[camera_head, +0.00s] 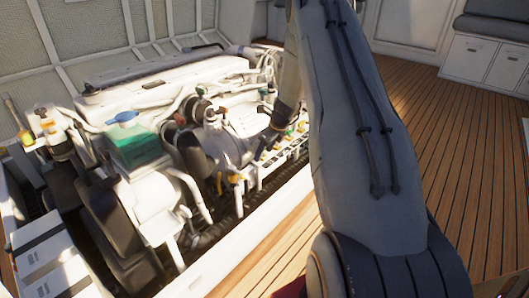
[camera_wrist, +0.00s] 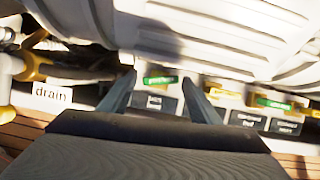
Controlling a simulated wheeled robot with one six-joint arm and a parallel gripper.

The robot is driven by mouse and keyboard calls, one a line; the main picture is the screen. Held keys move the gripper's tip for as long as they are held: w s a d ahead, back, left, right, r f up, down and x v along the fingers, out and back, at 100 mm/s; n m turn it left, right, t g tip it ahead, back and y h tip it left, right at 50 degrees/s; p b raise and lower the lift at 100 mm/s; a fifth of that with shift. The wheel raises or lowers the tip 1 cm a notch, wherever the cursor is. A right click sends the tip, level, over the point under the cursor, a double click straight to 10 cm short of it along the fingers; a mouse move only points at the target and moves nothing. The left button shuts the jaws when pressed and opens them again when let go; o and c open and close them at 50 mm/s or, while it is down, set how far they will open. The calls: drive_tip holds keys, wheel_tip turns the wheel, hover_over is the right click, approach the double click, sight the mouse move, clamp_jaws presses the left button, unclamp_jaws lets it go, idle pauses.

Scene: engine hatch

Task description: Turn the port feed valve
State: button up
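In the wrist view, a small green-topped handle (camera_wrist: 160,80) with blurred lettering sits between the fingertips of my gripper (camera_wrist: 159,84). I cannot read whether it says port feed. A dark label plate (camera_wrist: 155,102) lies just below it. The two fingers stand apart on either side of the handle, with narrow gaps showing, so my gripper looks open. In the head view, my gripper (camera_head: 286,119) reaches down to the valve row (camera_head: 270,158) along the engine's near side. My arm hides part of that row.
A second green-topped handle (camera_wrist: 273,103) with dark plates (camera_wrist: 247,119) sits to the right. A white drain label (camera_wrist: 52,94) and a yellow fitting (camera_wrist: 32,65) are at left. The white engine block (camera_wrist: 210,30) closes off the upper side. Wooden deck (camera_head: 455,170) is free at right.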

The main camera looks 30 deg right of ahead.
drive_tip(key=c, duration=0.9)
drive_tip(key=shift+d+n+y+p, duration=0.1)
drive_tip(key=shift+n+y+p, duration=0.3)
drive_tip(key=shift+n+p, duration=0.45)
drive_tip(key=shift+n, duration=0.65)
drive_tip(key=shift+g, duration=0.3)
drive_tip(key=o, duration=1)
drive_tip(key=shift+o, duration=0.2)
drive_tip(key=p+v, duration=0.3)
drive_tip(key=v, duration=0.4)
drive_tip(key=shift+d+r, duration=0.15)
drive_tip(key=shift+r, duration=0.2)
